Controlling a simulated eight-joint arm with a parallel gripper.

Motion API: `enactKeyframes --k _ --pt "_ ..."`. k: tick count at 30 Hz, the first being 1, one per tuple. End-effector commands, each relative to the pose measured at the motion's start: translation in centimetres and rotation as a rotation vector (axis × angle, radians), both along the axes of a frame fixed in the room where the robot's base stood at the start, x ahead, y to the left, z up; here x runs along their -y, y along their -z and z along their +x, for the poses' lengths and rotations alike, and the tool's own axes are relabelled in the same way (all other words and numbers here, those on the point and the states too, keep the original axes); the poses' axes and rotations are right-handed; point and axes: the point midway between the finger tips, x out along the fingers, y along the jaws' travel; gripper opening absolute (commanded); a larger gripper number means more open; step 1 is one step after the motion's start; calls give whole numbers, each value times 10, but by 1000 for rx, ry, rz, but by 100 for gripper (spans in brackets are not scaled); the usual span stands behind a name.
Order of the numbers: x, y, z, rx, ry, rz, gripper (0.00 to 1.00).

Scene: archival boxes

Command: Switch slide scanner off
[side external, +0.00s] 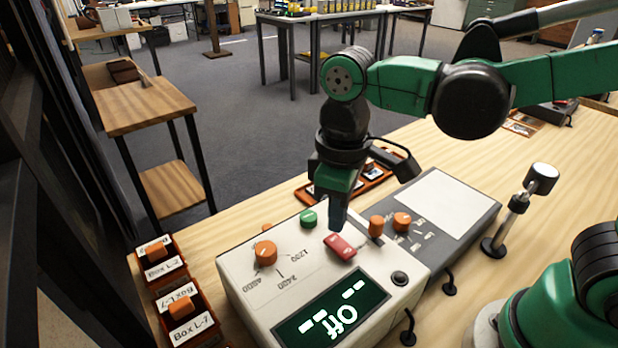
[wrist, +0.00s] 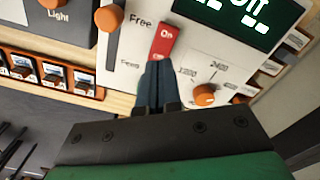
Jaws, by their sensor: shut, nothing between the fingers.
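The slide scanner (side external: 240,290) is a pale box on the wooden bench. Its dark display (side external: 335,312) reads "Off" between dashes; part of the display also shows in the wrist view (wrist: 235,18). The red rocker switch (side external: 340,247) is on its top panel, and in the wrist view the switch (wrist: 163,42) shows the word "On" on its visible part. My gripper (side external: 338,226) is shut and empty, pointing down just behind the switch. In the wrist view the fingertips (wrist: 155,66) lie at the switch's near end; whether they touch it I cannot tell.
A green button (side external: 308,218), an orange dial (side external: 265,252) and an orange lever (side external: 376,226) surround the switch. A grey light unit (side external: 482,215) adjoins on the right. Orange-handled boxes (side external: 182,312) stand left. A slide tray (side external: 372,180) lies behind.

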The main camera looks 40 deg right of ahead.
Motion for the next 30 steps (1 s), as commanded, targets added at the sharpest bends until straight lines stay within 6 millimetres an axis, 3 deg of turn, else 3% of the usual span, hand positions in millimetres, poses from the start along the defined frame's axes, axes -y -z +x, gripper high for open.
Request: enactKeyframes --k 15,26,30 --pt "0 -41 0 0 0 0 0" --pt "2 -43 0 7 8 3 0" --pt "23 -36 3 115 110 43 0"
